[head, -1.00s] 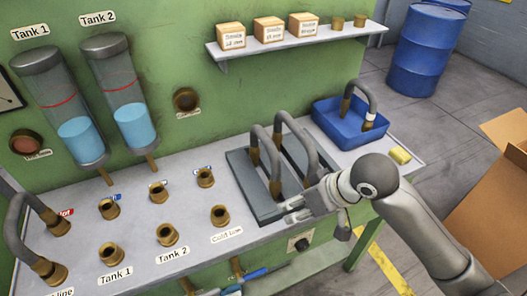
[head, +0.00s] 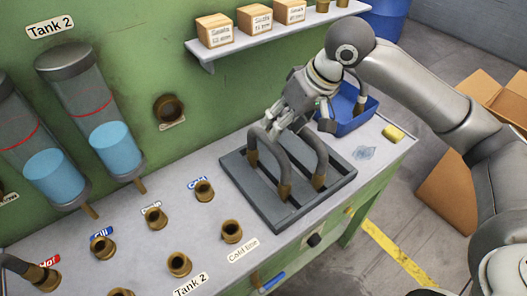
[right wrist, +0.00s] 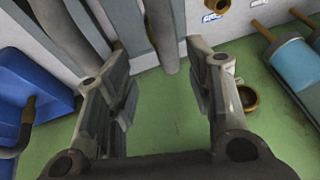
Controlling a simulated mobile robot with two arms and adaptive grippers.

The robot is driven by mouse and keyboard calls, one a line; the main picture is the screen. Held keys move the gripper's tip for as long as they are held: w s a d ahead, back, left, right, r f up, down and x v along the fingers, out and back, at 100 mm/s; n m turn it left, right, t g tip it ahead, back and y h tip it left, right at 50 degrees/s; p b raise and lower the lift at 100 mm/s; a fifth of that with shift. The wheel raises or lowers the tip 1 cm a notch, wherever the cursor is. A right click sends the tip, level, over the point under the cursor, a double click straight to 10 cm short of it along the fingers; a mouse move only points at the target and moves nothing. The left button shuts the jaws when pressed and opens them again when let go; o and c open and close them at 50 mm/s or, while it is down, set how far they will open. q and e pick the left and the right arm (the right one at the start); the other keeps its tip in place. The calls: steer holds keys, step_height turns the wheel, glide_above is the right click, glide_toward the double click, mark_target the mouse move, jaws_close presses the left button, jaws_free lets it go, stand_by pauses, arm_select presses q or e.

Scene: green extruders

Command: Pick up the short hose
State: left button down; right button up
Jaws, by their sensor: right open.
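Two curved grey hoses with brass ends stand on the dark rack (head: 262,205) in the head view: a left hose (head: 269,155) and a right hose (head: 313,145). I cannot tell which of them is the short hose. My right gripper (head: 281,128) is over the back of the rack, close to the tops of these hoses, its fingers pointing down. In the right wrist view my right gripper (right wrist: 157,48) is open, with a grey hose (right wrist: 162,32) just beyond and between its fingertips. I cannot tell whether they touch. My left gripper is out of view.
A blue bin (head: 354,125) with another hose stands behind my right arm; a blue bin shows in the right wrist view (right wrist: 30,75). Several brass fittings stand left of the rack. A shelf (head: 208,62) hangs above.

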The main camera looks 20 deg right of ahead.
mark_target(267, 140)
steer(key=p+x, duration=0.1)
steer(key=x, duration=0.2)
steer(key=a+p+x, duration=0.1)
steer(key=x, duration=0.3)
steer(key=shift+s+r, duration=0.1)
steer(key=shift+s, duration=0.05)
steer(key=shift+f, duration=0.3)
steer(key=shift+c, duration=0.5)
steer(key=c, duration=0.5)
jaws_close()
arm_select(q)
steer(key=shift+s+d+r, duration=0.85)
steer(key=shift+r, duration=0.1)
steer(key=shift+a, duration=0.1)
arm_select(e)
steer(key=shift+r, duration=0.1)
